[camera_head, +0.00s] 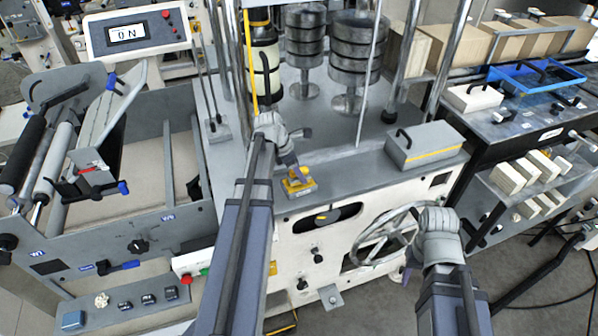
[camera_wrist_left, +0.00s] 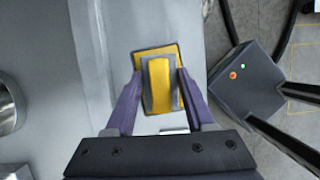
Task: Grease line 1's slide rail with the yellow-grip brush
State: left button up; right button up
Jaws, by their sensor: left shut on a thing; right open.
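The yellow-grip brush (camera_head: 301,187) is a small yellow and grey block on the grey ledge at the front of the machine (camera_head: 345,172). My left gripper (camera_head: 297,178) points down at it. In the left wrist view the brush (camera_wrist_left: 158,82) sits between the two purple fingers of my left gripper (camera_wrist_left: 158,98), which are shut on it. Its underside is hidden, so I cannot tell whether it touches the ledge. My right gripper (camera_head: 408,270) is open, low by the handwheel and mostly hidden behind its wrist. I cannot clearly make out line 1's slide rail.
A grey box with a black handle (camera_head: 425,147) stands on the ledge's right end. A handwheel (camera_head: 385,235) is on the machine's front. A roller unit marked W1 (camera_head: 40,265) is at left. Upright posts rise behind the ledge. A black shelf with cartons (camera_head: 525,45) is at right.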

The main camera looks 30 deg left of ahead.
aim_at(305, 169)
pick_arm(q)
jog(key=shift+r+p, duration=2.9)
jog(key=shift+r, duration=0.3)
jog(key=shift+s+f, duration=0.1)
jog(key=shift+s, duration=0.05)
